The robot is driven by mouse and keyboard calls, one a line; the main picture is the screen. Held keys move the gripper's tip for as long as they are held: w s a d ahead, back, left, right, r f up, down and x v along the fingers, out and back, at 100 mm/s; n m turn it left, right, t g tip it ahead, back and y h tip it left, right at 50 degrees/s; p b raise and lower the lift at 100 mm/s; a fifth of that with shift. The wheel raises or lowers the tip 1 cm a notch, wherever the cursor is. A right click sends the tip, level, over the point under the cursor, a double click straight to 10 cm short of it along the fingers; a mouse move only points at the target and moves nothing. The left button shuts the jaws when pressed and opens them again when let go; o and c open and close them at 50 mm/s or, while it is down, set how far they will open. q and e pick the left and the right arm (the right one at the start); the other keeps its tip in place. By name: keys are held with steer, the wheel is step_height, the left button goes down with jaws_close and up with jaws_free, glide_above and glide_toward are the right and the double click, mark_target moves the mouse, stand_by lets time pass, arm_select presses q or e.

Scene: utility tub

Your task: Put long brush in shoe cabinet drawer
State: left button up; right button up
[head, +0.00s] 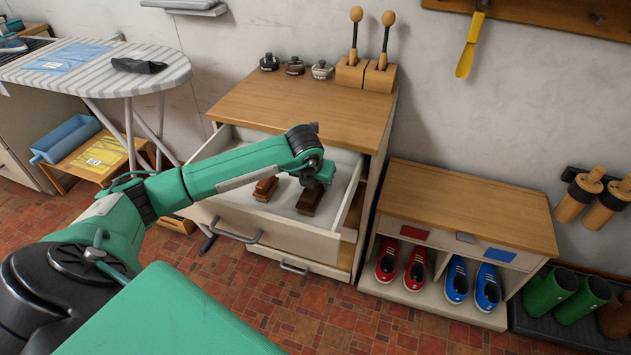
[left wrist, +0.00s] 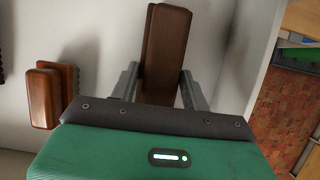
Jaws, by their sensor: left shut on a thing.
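The shoe cabinet drawer (head: 305,243) is pulled open below the wooden cabinet top. The long brush (head: 308,204), dark brown wood, is inside the drawer's outline; I cannot tell whether it touches the bottom. My left gripper (head: 314,186) reaches down over the drawer and is shut on this brush. In the left wrist view the long brush (left wrist: 165,45) sits between the two grey fingers (left wrist: 158,78). A shorter, lighter brown brush (head: 265,188) lies on the drawer floor to the left; it also shows in the left wrist view (left wrist: 46,98). My right gripper is not in view.
Small polish tins (head: 295,66) and wooden blocks (head: 366,76) with two upright brushes stand on the cabinet top (head: 300,105). A low shoe rack (head: 468,205) with red and blue shoes is at right. An ironing board (head: 95,70) is at left. Drawer floor around the brushes is mostly clear.

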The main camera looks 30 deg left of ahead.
arm_select(q)
steer(key=shift+f, duration=0.1)
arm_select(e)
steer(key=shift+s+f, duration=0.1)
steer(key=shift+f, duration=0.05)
arm_select(q)
steer(key=o, duration=1.1)
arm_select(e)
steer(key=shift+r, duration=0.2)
arm_select(q)
steer(key=v, duration=1.2)
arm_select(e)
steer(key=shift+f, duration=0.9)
arm_select(q)
steer(key=shift+s, duration=0.1)
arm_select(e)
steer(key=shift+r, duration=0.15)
